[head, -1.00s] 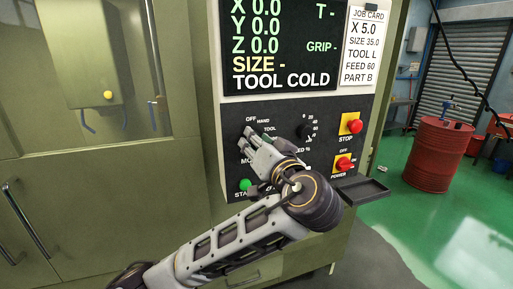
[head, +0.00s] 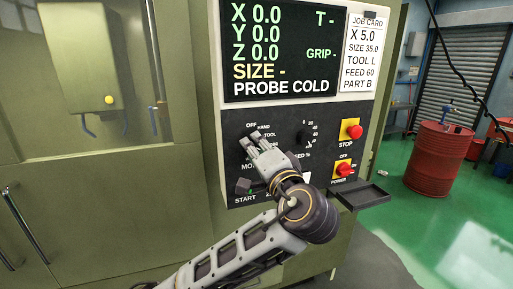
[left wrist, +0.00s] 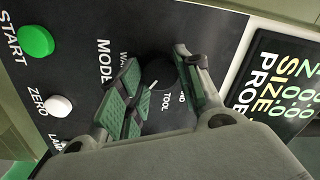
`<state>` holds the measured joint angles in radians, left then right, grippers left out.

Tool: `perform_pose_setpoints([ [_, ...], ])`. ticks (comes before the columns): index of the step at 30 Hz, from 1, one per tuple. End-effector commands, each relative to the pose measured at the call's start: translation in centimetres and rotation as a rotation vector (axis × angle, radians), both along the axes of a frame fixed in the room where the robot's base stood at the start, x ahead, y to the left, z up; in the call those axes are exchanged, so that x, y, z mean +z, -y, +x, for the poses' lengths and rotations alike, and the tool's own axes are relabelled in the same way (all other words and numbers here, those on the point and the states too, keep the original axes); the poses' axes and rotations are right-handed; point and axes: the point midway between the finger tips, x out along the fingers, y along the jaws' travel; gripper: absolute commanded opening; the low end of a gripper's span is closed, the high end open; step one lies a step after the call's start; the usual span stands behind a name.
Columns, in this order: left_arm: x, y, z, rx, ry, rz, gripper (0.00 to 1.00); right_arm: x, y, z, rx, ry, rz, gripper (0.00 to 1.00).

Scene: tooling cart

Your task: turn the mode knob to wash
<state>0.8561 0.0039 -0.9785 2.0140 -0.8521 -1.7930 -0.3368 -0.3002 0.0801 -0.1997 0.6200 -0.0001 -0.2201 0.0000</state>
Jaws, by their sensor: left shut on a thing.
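The mode knob (left wrist: 158,74) is a round black knob on the dark control panel (left wrist: 205,30), seen in the left wrist view. A pale pointer mark shows on its lower left edge. Labels MODE, TOOL and parts of others surround it; the wash label is partly covered by a finger. My left gripper (left wrist: 155,88) has its green-padded fingers on either side of the knob and is shut on it. In the head view, my left gripper (head: 262,146) covers the knob and part of its scale. My right gripper is out of view.
The screen (head: 282,45) reads PROBE COLD. The green start button (left wrist: 36,41) and white zero button (left wrist: 58,106) sit near the knob. The red stop button (head: 354,131) and power switch (head: 344,170) are to the right, above a small tray (head: 362,195).

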Motion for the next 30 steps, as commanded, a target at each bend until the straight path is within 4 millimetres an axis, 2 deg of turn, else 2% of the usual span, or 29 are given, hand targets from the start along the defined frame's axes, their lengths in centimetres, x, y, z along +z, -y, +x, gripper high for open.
perform_pose_setpoints([
  [15, -0.1, 0.0, 0.0, -0.001, -0.103, 0.308, 0.1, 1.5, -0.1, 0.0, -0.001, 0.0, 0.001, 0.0],
  [30, -0.2, 0.0, 0.0, -0.003, -0.121, 0.365, 0.1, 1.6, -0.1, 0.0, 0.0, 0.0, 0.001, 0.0],
])
